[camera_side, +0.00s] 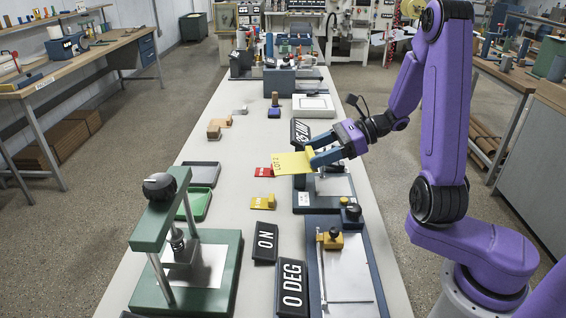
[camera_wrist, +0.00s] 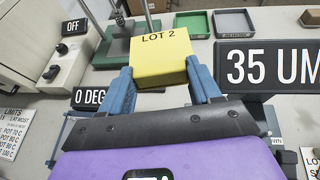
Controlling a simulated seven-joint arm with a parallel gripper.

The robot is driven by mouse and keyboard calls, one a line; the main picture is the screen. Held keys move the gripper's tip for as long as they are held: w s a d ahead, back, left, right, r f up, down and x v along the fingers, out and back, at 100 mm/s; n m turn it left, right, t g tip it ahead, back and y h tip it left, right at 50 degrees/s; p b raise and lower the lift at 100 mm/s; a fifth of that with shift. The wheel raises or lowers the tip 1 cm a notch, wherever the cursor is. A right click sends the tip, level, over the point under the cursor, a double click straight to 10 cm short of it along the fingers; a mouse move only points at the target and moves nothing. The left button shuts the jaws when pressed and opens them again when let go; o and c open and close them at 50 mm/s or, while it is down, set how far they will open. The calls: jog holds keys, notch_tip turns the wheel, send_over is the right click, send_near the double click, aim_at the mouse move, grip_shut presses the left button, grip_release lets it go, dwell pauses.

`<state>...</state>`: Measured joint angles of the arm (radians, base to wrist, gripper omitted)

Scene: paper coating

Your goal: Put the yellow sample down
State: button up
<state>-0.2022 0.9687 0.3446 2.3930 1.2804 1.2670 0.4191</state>
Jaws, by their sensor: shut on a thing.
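The yellow sample (camera_wrist: 158,62), marked "LOT 2", is held between the blue fingers of my gripper (camera_wrist: 158,85) in the wrist view. In the side view the yellow sample (camera_side: 292,163) shows as a flat yellow sheet at the fingertips of my gripper (camera_side: 318,158). It is above the dark blue frame device (camera_side: 305,198) on the right of the bench. My gripper is shut on it. The bench surface directly below the sample is partly hidden.
A red piece (camera_side: 263,171) and a small yellow piece (camera_side: 262,202) lie on the bench (camera_side: 232,160). Grey (camera_side: 203,175) and green (camera_side: 194,205) trays are at left. A green press (camera_side: 185,260) stands in front.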

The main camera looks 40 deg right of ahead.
notch_tip(320, 180, up, 11)
jog(key=w+d+m+t+h, duration=0.2)
jog(key=w+d+m+h, duration=0.1)
jog(key=w+d, duration=0.75)
jog(key=w+d+m+t+h, duration=0.3)
jog(key=w+d, duration=0.4)
jog(key=w, duration=0.6)
jog(key=shift+w+f, duration=0.2)
jog(key=shift+f, duration=7.05)
jog(key=shift+w+f, duration=0.2)
jog(key=shift+f, duration=7.05)
jog(key=shift+f, duration=0.6)
jog(key=o, duration=1.1)
jog(key=shift+g, duration=0.3)
jog(key=shift+r, duration=0.1)
